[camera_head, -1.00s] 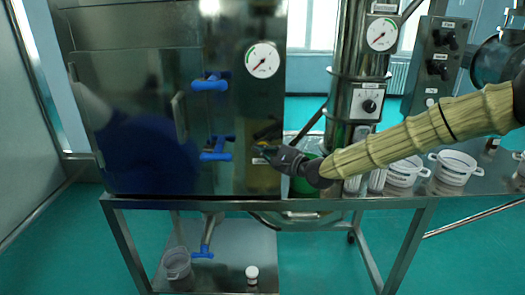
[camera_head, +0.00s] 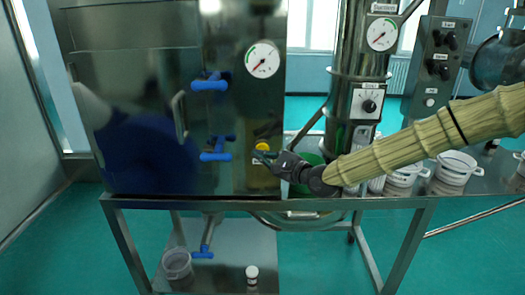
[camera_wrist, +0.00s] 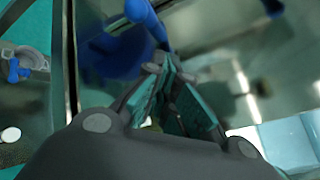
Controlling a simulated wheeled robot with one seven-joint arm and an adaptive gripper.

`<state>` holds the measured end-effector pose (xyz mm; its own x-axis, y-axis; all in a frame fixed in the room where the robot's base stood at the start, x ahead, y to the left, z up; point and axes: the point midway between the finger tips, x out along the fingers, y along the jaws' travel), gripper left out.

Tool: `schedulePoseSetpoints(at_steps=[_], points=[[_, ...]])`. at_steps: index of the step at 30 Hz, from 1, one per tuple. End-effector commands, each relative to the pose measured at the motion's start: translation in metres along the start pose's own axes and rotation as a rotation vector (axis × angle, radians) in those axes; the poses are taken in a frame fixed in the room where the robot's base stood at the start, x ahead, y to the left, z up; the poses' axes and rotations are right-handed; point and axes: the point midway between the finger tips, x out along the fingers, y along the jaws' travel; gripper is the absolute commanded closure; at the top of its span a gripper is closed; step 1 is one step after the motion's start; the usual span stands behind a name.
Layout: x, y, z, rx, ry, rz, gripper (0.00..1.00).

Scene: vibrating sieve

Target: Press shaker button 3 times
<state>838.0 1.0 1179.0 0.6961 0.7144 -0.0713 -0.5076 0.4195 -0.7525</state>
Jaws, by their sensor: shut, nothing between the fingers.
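A yellow button (camera_head: 262,147) sits low on the front panel of the steel cabinet (camera_head: 240,110) in the head view. A label below it is partly hidden by my gripper. My gripper (camera_head: 258,156) is shut and empty, its tips just below and in front of the button. I cannot tell whether the tips touch the panel. In the wrist view my shut fingers (camera_wrist: 172,85) point at the shiny panel, and the button cannot be made out clearly there.
Blue valve handles (camera_head: 215,156) stick out from the cabinet left of my gripper. A pressure gauge (camera_head: 262,60) is above. A green container (camera_head: 305,170) stands behind my gripper, and white sieve cups (camera_head: 455,167) stand on the table to the right.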

Motion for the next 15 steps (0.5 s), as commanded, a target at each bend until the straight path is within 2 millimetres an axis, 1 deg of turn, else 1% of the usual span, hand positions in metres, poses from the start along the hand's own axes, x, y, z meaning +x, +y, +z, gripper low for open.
schedulePoseSetpoints(at_steps=[9, 15], points=[[-0.017, 0.011, 0.013, 0.002, 0.000, -0.002, 1.00], [-0.025, 0.017, 0.018, 0.001, 0.000, -0.001, 1.00]])
